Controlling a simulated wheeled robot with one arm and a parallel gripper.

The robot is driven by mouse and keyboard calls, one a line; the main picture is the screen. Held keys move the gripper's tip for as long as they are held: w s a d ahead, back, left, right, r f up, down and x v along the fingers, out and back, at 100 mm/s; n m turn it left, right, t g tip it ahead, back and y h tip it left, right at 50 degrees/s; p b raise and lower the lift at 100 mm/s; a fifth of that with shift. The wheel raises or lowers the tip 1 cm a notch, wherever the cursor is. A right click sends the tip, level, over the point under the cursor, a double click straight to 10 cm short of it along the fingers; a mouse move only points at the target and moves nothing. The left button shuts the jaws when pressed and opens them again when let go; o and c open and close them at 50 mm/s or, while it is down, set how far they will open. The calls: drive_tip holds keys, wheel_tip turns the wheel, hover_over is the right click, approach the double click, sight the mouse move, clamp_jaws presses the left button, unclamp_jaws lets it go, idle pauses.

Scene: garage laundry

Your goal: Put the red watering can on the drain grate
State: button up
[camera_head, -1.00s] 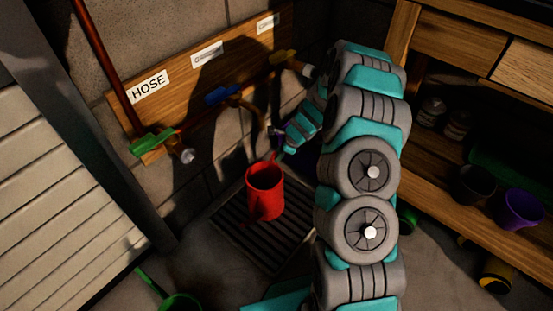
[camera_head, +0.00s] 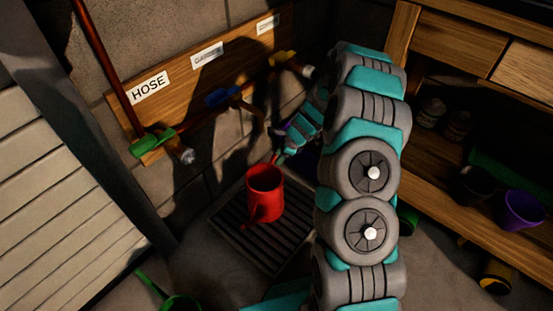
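The red watering can (camera_head: 264,194) is upright over the dark slatted drain grate (camera_head: 230,222), with its spout side toward the camera. It appears to rest on the grate, but its base contact is hard to make out. My gripper (camera_head: 279,158) is just behind and above the can's rim, at the end of my teal and grey arm. The fingertips are small and dark there, with a bit of red beside them. I cannot tell whether they hold the can's handle or are apart from it.
A wooden board (camera_head: 185,75) with a HOSE label and green, blue and yellow taps is on the wall behind. A wooden shelf (camera_head: 430,180) with pots, including a purple one (camera_head: 522,209), stands right. A green item (camera_head: 178,302) lies at the front left.

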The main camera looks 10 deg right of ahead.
drive_tip(key=p+v, duration=0.1)
drive_tip(key=v, duration=0.6)
